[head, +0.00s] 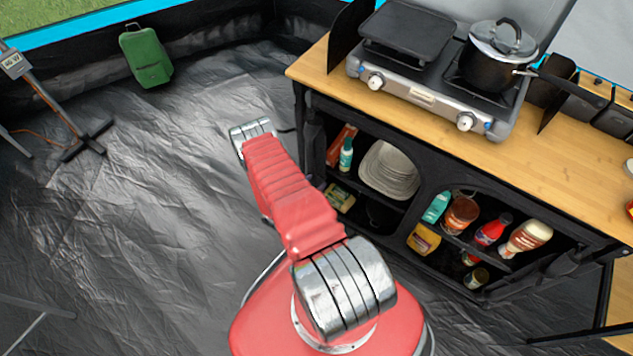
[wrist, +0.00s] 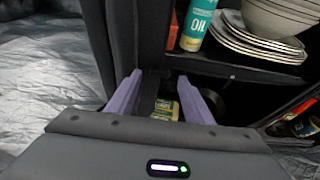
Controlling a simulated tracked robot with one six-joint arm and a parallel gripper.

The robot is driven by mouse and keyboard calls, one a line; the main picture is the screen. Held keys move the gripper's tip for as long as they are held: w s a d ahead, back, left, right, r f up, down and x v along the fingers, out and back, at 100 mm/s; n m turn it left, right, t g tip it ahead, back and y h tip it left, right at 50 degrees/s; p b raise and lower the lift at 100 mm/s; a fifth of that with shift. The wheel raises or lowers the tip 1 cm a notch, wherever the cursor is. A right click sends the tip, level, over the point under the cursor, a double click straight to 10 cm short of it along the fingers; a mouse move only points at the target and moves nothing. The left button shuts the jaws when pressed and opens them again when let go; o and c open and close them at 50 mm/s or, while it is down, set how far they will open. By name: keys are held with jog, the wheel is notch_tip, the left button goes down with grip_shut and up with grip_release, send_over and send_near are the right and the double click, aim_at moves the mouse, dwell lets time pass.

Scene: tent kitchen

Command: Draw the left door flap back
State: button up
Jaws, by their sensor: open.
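A dark grey cloth piece, which looks like the left door flap (head: 314,132), hangs bunched at the left edge of the cupboard's left opening. In the wrist view the dark cloth (wrist: 137,38) rises upright just beyond my fingers, left of the shelves. My gripper (wrist: 160,78) is open, its two purple fingers pointing at the lower part of the cloth edge and the opening. Nothing shows held between them. I cannot tell whether the fingers touch the cloth. In the head view my arm hides the gripper.
The cupboard (head: 421,174) holds plates (head: 390,171), bottles and jars on open shelves. A stove (head: 430,93) with a pot (head: 492,67) stands on top. A green case (head: 145,56) and a stand (head: 58,105) are at the left. The floor between is clear.

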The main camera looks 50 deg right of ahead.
jog(key=w+v, duration=0.1)
jog(key=v, duration=1)
jog(key=shift+s, duration=0.5)
